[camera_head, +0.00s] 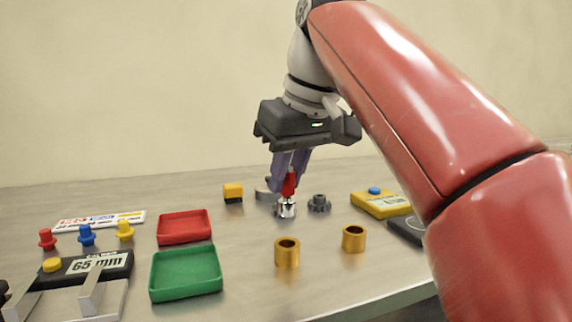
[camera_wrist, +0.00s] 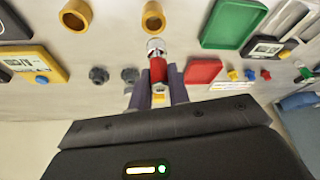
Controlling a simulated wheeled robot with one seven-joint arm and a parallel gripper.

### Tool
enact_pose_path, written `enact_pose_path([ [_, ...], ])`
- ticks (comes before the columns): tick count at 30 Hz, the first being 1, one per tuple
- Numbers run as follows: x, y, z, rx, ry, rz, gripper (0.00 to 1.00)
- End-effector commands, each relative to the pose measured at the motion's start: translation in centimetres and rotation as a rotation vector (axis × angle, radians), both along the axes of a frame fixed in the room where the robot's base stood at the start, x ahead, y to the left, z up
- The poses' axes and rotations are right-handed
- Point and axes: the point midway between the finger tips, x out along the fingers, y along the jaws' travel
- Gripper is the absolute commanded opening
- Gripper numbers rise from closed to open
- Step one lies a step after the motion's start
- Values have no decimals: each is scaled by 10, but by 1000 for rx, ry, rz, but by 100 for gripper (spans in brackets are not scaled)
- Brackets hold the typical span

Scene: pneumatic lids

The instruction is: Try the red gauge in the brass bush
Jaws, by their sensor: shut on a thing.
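My gripper (camera_head: 290,177) is shut on the red gauge (camera_head: 289,186), which has a red handle and a silver lower end. The gauge points down, its silver end near the tabletop; I cannot tell if it touches. In the wrist view the gauge (camera_wrist: 157,69) sits between the purple fingers of my gripper (camera_wrist: 158,92). Two brass bushes stand on the table in front of the gauge, apart from it. The nearer brass bush (camera_head: 287,262) is left of the other brass bush (camera_head: 353,243). In the wrist view they are the bushes (camera_wrist: 153,25) and (camera_wrist: 87,25).
A red tray (camera_head: 184,240) and a green tray (camera_head: 186,292) lie at left. Grey knobbed parts (camera_head: 319,204) stand by the gauge. A yellow device (camera_head: 372,209) lies right.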

Motion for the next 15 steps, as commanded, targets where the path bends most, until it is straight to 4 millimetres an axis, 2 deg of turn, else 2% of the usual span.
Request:
enact_pose_path([
  [6,-1,0,-21,0,-1,1,0],
  [15,-1,0,-39,0,-1,1,0],
])
